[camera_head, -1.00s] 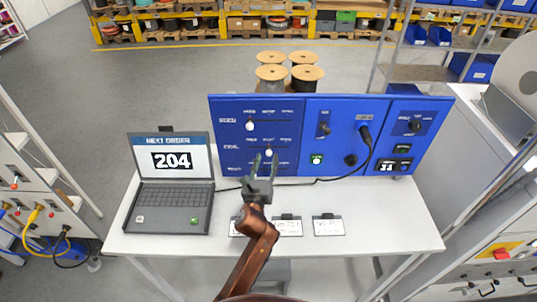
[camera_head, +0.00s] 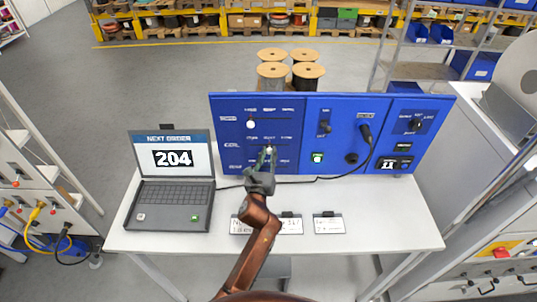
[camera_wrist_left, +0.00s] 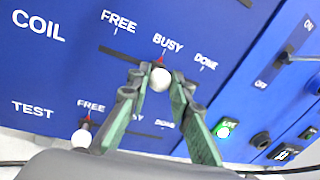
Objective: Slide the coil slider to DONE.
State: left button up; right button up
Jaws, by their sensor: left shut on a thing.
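The coil slider's white knob (camera_wrist_left: 160,80) stands below the BUSY label in the left wrist view, between FREE on the left and DONE on the right. Its dark slot runs across the blue panel (camera_wrist_left: 40,75). My left gripper (camera_wrist_left: 159,77) has its green fingers on either side of the knob and is shut on it. In the head view the left gripper (camera_head: 267,155) reaches up to the panel's left part and covers some of the lower slider rows. My right gripper is not in view.
The test slider's knob (camera_wrist_left: 82,138) sits close below, near FREE. Another slider knob (camera_head: 250,124) is above. A lit green button (camera_head: 317,157) and a plugged cable (camera_head: 371,150) are to the right. A laptop (camera_head: 172,185) showing 204 and label cards (camera_head: 329,224) occupy the white table.

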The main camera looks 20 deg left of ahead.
pick_arm(q)
grip_shut()
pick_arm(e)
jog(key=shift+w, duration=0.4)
pick_arm(q)
jog(key=d, duration=0.2)
jog(key=w+d, duration=0.1)
jog(key=d, duration=0.3)
jog(key=shift+w+d+b, duration=0.35)
jog(key=shift+w, duration=0.05)
jog(key=shift+a, duration=0.1)
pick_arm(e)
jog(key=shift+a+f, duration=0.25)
pick_arm(q)
jog(key=o, duration=0.9)
grip_release()
jog(key=shift+d, duration=0.2)
jog(key=shift+a, duration=0.15)
jog(key=shift+s, duration=0.1)
jog(key=s, duration=0.8)
jog(key=s+d, duration=0.1)
jog(key=s, duration=0.2)
jog(key=shift+s, duration=0.4)
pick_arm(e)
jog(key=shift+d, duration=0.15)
pick_arm(q)
jog(key=shift+f, duration=0.1)
